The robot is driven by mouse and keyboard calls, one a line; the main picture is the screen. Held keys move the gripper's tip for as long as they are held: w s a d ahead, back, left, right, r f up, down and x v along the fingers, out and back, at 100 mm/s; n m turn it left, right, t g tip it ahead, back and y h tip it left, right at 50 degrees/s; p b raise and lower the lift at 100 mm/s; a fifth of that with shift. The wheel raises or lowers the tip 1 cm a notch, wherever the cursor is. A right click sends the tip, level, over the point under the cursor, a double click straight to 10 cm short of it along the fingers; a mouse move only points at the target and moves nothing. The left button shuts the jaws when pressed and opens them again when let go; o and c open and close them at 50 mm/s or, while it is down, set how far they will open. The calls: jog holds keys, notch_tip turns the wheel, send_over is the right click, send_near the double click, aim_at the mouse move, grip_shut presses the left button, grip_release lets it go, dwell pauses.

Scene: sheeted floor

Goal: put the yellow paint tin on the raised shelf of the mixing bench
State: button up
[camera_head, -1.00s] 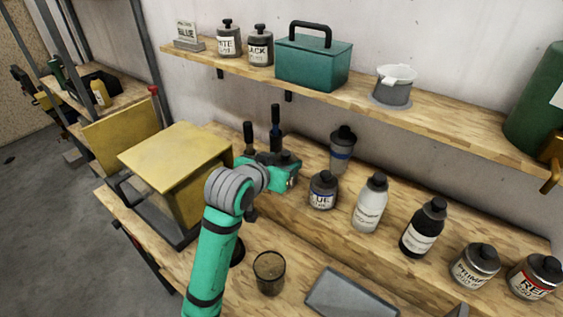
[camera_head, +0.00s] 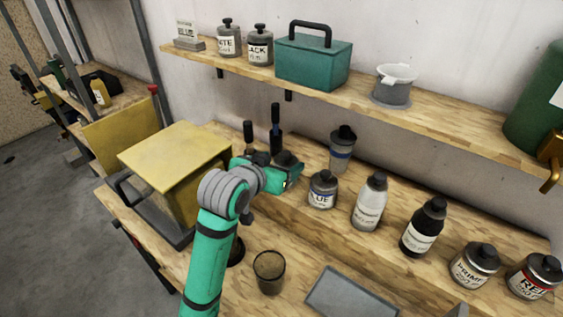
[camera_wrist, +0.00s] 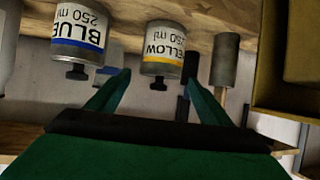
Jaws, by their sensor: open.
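The yellow paint tin (camera_wrist: 162,52) is a small grey tin with a white label and yellow stripe, upside down in the wrist view. My gripper (camera_wrist: 158,82) is open, with one finger on each side of the view of the tin. I cannot tell whether the fingers reach around it. In the head view my gripper (camera_head: 286,178) is over the back of the bench, left of the blue tin (camera_head: 322,190), and the yellow tin is hidden. The raised wooden shelf (camera_head: 440,118) runs along the wall above the bench.
The blue tin (camera_wrist: 80,40) stands close beside the yellow one. Dark-handled tools (camera_head: 276,130) stand behind my gripper. A yellow box (camera_head: 175,155) is left of my arm. The shelf holds a green toolbox (camera_head: 312,64) and a grey pot (camera_head: 392,90), with clear wood right of the pot.

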jog(key=v, duration=1)
